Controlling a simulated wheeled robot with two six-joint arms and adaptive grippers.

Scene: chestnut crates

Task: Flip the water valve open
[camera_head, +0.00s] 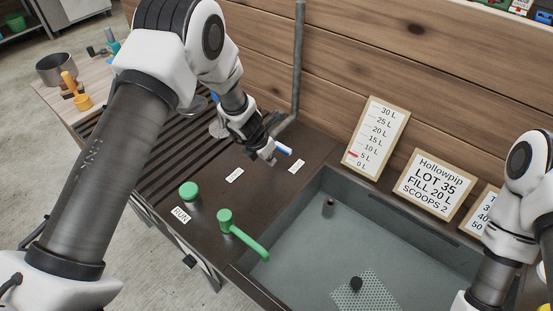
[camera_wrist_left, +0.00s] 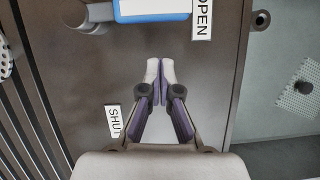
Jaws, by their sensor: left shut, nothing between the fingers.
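The water valve has a blue lever (camera_head: 284,150) with a pale metal part, at the foot of the upright grey pipe (camera_head: 298,60). In the left wrist view the blue lever (camera_wrist_left: 150,12) lies at the top edge, beside the OPEN label (camera_wrist_left: 202,18). The SHUT label (camera_wrist_left: 114,121), partly cut by shadow or hidden, is lower left. My left gripper (camera_head: 268,160) is by the lever in the head view. Its fingertips (camera_wrist_left: 160,68) are together and empty, with a visible gap to the lever. My right arm shows at the right edge; its gripper is hidden or out of frame.
A grey sunken basin (camera_head: 310,250) lies right of the valve. A green knob (camera_head: 189,190) by the RUN label and a green lever (camera_head: 243,236) stand in front. A litre gauge board (camera_head: 376,138) and a lot sign (camera_head: 436,184) lean at the back. Slats lie left.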

